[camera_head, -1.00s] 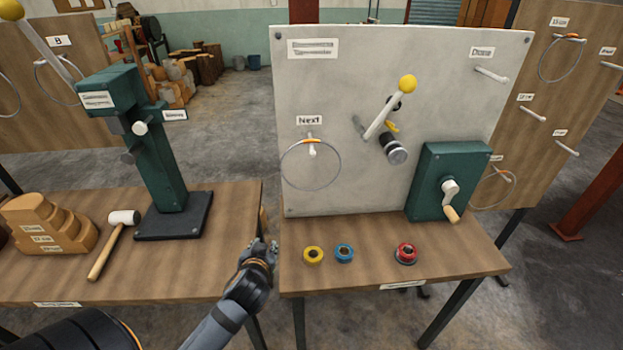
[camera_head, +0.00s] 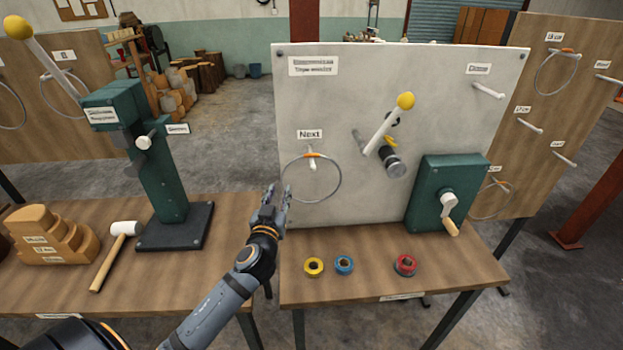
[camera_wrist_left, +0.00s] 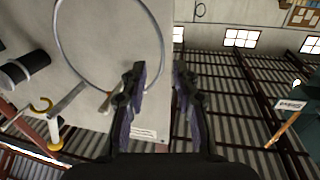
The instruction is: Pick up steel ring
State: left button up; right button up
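The steel ring (camera_head: 341,180), a thin grey hoop with an orange band at its top, hangs on the white peg (camera_head: 312,163) under the "Next" label on the pale board. My left gripper (camera_head: 281,190) is open and empty, just left of the ring at the board's left edge. In the left wrist view the ring (camera_wrist_left: 58,38) is at upper left, and one finger overlaps its edge. Contact with the ring cannot be told. My right gripper is not in view.
The board (camera_head: 440,100) carries a yellow-knobbed lever (camera_head: 388,124) and a dark cylinder (camera_head: 392,161). A green crank box (camera_head: 440,195) stands at right. A green press (camera_head: 150,160) stands left.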

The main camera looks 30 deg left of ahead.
pick_arm(q)
jog(key=p+x, duration=0.1)
jog(key=x, duration=0.3)
jog(key=shift+w+a+r+p, duration=0.15)
jog(key=shift+w+r+p, duration=0.1)
jog(key=shift+p, duration=0.15)
jog(key=shift+s, duration=0.1)
jog(key=shift+c, duration=1.2)
grip_shut()
